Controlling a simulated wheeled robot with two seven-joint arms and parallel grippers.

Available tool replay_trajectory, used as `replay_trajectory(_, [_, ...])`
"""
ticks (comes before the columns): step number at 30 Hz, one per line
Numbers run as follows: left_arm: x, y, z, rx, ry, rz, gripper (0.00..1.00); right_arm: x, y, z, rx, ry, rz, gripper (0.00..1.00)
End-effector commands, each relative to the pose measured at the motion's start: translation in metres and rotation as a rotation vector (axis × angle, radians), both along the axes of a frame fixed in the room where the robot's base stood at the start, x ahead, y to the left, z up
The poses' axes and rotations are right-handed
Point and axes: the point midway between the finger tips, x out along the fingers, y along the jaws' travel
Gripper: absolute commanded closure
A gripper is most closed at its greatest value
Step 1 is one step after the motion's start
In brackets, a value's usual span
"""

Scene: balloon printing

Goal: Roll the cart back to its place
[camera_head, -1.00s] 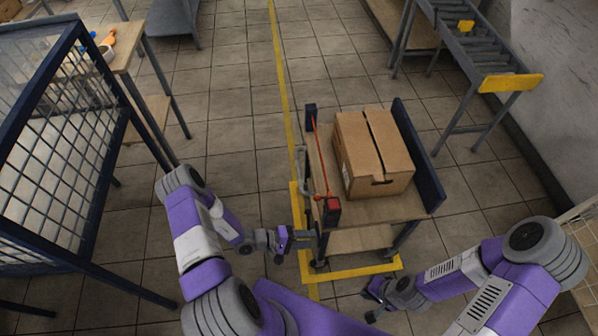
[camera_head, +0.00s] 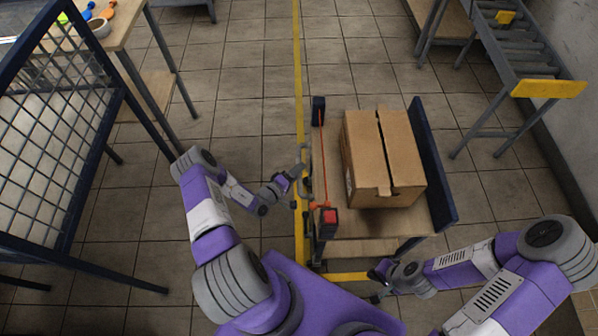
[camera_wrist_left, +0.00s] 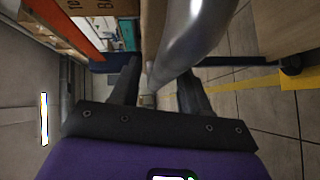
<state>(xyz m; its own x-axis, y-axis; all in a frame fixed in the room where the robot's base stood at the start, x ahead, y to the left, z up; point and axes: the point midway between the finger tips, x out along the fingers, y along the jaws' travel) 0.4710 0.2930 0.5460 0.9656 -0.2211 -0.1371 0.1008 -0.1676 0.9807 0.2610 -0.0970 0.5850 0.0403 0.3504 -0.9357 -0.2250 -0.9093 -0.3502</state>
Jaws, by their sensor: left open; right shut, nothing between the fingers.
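The cart (camera_head: 355,225) has a wooden deck, dark blue end panel and a cardboard box (camera_head: 383,160) on it. Its grey handle (camera_head: 304,165) is on the left side. My left gripper (camera_head: 299,182) is open beside this handle. In the left wrist view, the metal handle bar (camera_wrist_left: 195,42) runs between the fingers of my open left gripper (camera_wrist_left: 158,75); I cannot tell whether they touch. My right gripper (camera_head: 375,284) is shut and empty near the cart's near right corner, low down. Yellow floor tape (camera_head: 345,278) shows at the cart's near end.
A dark blue mesh cage (camera_head: 55,130) and a wooden table (camera_head: 120,30) stand at the left. A roller conveyor (camera_head: 520,50) with a yellow end stands at the upper right. The tiled floor (camera_head: 250,90) beyond the cart is clear. A long yellow line (camera_head: 299,60) runs along it.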

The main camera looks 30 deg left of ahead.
Motion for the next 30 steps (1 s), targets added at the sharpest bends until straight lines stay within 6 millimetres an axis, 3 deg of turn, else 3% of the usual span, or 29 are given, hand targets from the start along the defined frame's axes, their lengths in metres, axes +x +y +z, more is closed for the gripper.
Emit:
replay_trajectory(11, [0.0071, -0.0019, -0.0006, -0.001, 0.0, -0.001, 0.54, 0.0003, 0.0001, -0.0022, 0.0, -0.001, 0.0, 1.0])
replay_trajectory(20, [0.0071, -0.0019, -0.0004, -0.001, 0.0, -0.001, 1.0, 0.0003, 0.0, -0.0022, 0.0, -0.001, 0.0, 1.0])
replay_trajectory(30, [0.0072, -0.0024, 0.0, -0.001, 0.0, 0.002, 1.0, 0.0004, 0.0, -0.0012, 0.0, -0.001, 0.0, 1.0])
